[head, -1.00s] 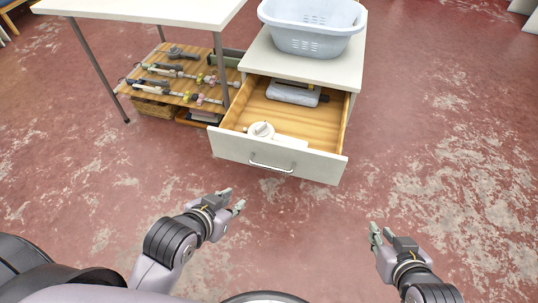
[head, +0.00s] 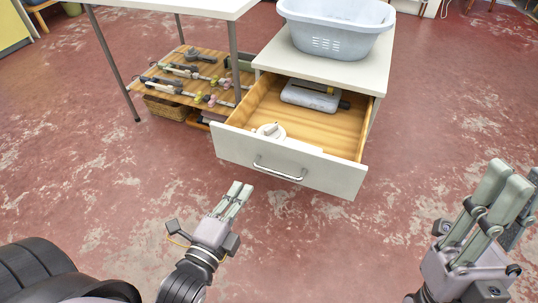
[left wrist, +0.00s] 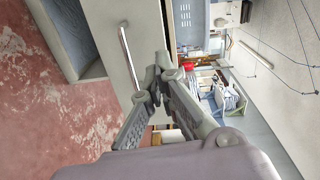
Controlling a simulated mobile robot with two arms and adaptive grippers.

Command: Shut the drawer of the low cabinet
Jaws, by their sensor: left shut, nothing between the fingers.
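The low cabinet (head: 340,68) stands at the upper middle of the head view. Its white-fronted drawer (head: 325,172) is pulled well out, showing a wooden inside. A metal bar handle (head: 278,169) crosses the drawer front; it also shows in the left wrist view (left wrist: 129,58). My left gripper (head: 242,188) is shut and empty, in front of the drawer's left part, its fingers pointing toward the front. Whether it touches the front is hard to tell; a gap seems to show. My right gripper (head: 512,185) is raised at the right, clear of the drawer; its jaw opening is unclear.
A grey-blue case (head: 311,97) and a white round item (head: 270,131) lie in the drawer. A light blue basket (head: 335,32) sits on the cabinet. A white table (head: 190,6) with a loaded wooden shelf (head: 165,88) stands left. Floor in front is clear.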

